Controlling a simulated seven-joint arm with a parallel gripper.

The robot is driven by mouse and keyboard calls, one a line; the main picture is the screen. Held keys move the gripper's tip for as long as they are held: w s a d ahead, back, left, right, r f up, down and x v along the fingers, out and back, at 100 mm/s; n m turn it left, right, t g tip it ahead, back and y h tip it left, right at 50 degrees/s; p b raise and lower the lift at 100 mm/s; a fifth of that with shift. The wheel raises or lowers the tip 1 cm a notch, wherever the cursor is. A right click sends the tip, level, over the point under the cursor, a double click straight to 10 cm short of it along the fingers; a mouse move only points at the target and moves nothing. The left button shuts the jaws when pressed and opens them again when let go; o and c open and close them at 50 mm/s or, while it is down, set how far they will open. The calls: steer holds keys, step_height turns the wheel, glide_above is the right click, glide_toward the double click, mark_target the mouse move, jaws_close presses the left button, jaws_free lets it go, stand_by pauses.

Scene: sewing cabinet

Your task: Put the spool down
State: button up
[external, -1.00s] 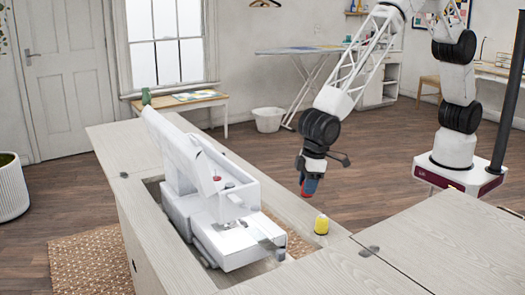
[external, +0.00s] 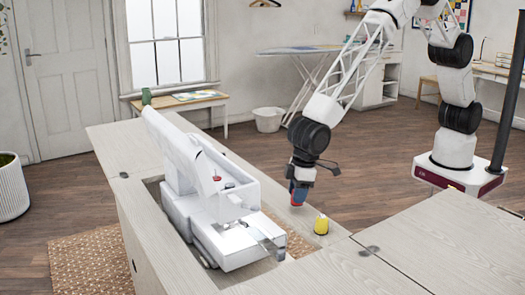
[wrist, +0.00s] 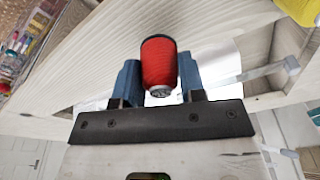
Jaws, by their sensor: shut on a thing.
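A red spool (wrist: 158,62) sits between the blue fingers of my gripper (wrist: 159,82) in the wrist view, with its dark-and-white end toward the camera. In the external view my gripper (external: 299,188) points down over the pale wood cabinet top (external: 345,255), to the right of the sewing machine. The red spool (external: 297,203) shows below the fingers, close to the cabinet top; I cannot tell whether it touches. A yellow spool (external: 321,224) stands on the cabinet top, nearer the camera and apart from my gripper. It also shows in the wrist view's upper right corner (wrist: 302,9).
The white sewing machine (external: 215,205) sits in the cabinet's recess. A metal hinge (external: 369,251) lies on the top near the yellow spool. A clear box of colourful items (wrist: 28,40) is at the wrist view's left edge. The right-hand cabinet leaf (external: 440,245) is clear.

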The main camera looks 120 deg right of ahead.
steer(key=shift+f, duration=1.05)
steer(key=shift+f, duration=0.15)
steer(key=o, duration=0.9)
steer(key=r, duration=0.3)
steer(key=s+r, duration=0.1)
steer(key=r, duration=0.7)
steer(key=shift+s+a, duration=0.25)
steer(key=shift+a, duration=0.05)
steer(key=shift+s+r, duration=0.1)
steer(key=shift+r, duration=0.5)
